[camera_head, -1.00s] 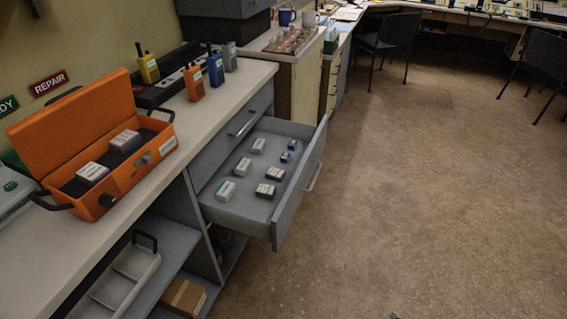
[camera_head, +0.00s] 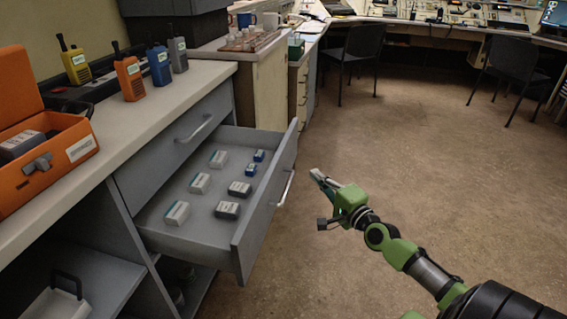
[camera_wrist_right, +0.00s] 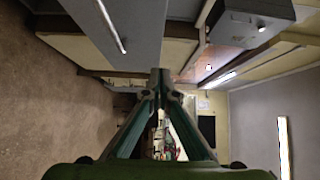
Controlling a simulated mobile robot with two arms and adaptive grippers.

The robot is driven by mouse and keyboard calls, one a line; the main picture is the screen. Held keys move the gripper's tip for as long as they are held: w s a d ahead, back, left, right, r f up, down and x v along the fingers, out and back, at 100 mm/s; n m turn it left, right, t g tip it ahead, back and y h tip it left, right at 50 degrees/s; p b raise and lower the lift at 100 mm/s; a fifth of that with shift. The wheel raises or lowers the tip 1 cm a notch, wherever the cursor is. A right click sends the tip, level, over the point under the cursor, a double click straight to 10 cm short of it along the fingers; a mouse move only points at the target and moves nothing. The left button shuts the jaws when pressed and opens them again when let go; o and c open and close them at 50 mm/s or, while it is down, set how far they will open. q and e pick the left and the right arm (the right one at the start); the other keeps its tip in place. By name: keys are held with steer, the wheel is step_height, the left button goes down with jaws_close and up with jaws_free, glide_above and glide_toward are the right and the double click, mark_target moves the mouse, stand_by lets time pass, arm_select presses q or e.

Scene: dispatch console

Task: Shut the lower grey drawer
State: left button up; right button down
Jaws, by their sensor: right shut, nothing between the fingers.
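The lower grey drawer (camera_head: 262,226) stands pulled out from the cabinet. Its handle (camera_head: 286,188) is on the front panel. Several small white, blue and dark boxes lie inside it, such as a white box (camera_head: 177,213). The upper grey drawer (camera_head: 180,141) above it is shut. My right gripper (camera_head: 319,176) is to the right of the drawer front, over the floor, apart from the handle. Its fingers are closed together and empty; they also show in the right wrist view (camera_wrist_right: 160,75). My left gripper is not in view.
An orange case (camera_head: 60,160) and several radios (camera_head: 129,76) stand on the counter (camera_head: 150,108). A side cabinet (camera_head: 258,88) stands behind the drawer. Chairs (camera_head: 362,50) are at the back. The floor (camera_head: 400,140) right of the drawer is clear.

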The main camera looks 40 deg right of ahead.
mark_target(282, 154)
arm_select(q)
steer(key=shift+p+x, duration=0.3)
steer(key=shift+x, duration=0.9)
arm_select(e)
steer(key=shift+w+a+f, duration=0.1)
steer(key=shift+w+a, duration=0.2)
steer(key=shift+w, duration=1.6)
steer(key=shift+w+a+r, duration=0.1)
steer(key=shift+w+a, duration=0.25)
steer(key=shift+w, duration=1.6)
steer(key=shift+w+a+f, duration=0.1)
steer(key=shift+w+a, duration=0.2)
steer(key=shift+w, duration=1.6)
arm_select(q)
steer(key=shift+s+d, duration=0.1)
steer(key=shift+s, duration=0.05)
